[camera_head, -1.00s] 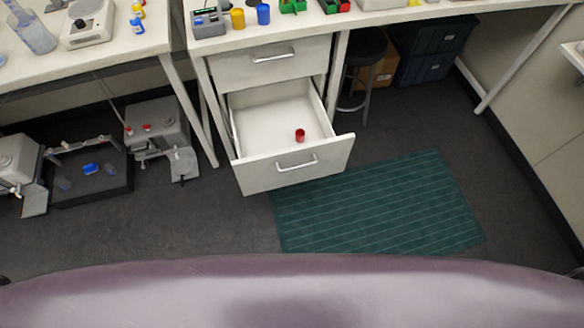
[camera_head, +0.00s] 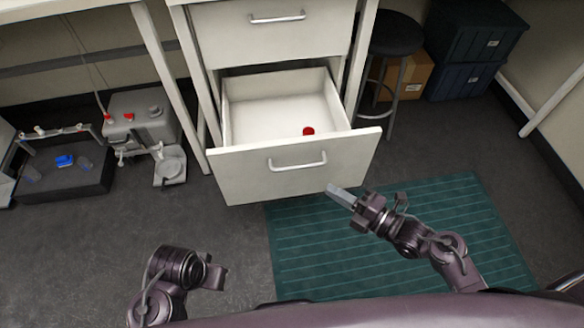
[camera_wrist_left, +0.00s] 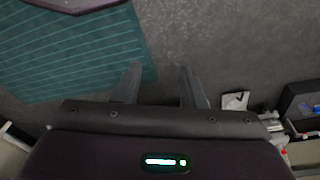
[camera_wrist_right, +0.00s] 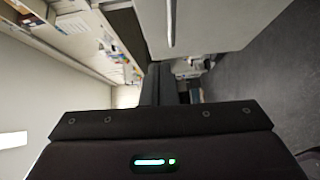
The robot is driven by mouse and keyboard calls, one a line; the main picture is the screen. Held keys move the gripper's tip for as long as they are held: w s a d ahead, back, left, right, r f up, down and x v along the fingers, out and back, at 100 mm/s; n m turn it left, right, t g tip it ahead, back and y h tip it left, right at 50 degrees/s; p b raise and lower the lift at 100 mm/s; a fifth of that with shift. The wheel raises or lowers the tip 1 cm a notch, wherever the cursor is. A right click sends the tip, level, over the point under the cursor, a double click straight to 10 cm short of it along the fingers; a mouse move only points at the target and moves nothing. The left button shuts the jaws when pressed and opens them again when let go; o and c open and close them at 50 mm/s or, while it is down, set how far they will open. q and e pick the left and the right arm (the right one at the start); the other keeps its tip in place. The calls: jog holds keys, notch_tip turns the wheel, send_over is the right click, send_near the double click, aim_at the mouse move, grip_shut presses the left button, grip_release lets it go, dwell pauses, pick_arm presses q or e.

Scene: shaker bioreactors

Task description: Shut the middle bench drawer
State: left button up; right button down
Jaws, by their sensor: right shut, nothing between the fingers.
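The middle bench drawer (camera_head: 240,178) stands pulled out below a closed upper drawer (camera_head: 235,40). Its white front has a metal bar handle (camera_head: 297,164), and a small red object (camera_head: 309,131) lies inside. My right gripper (camera_head: 333,191) is shut and empty, just in front of the lower right part of the drawer front; whether it touches is unclear. In the right wrist view, a pale panel with a bar, apparently the drawer front (camera_wrist_right: 215,22), lies ahead of the shut fingers. My left gripper (camera_wrist_left: 158,82) is open and empty over the floor, well apart from the drawer.
A green mat (camera_head: 400,255) lies on the floor before the bench. A black stool (camera_head: 395,35), a cardboard box (camera_head: 410,75) and dark bins (camera_head: 470,45) stand right of the drawers. Grey equipment (camera_head: 140,125) and a black tray (camera_head: 65,180) are on the floor at left.

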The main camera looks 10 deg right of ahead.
jog(key=b, duration=0.1)
send_near(283, 151)
jog(key=s+a+x, duration=0.1)
jog(key=x, duration=0.4)
pick_arm(q)
jog(key=shift+w+d+t, duration=0.35)
jog(key=shift+d+t, duration=0.15)
jog(key=shift+d, duration=0.15)
pick_arm(e)
jog(key=shift+w+d+n, duration=0.25)
jog(key=shift+w+n, duration=0.15)
jog(key=shift+w, duration=0.4)
pick_arm(q)
jog(key=shift+f, duration=0.1)
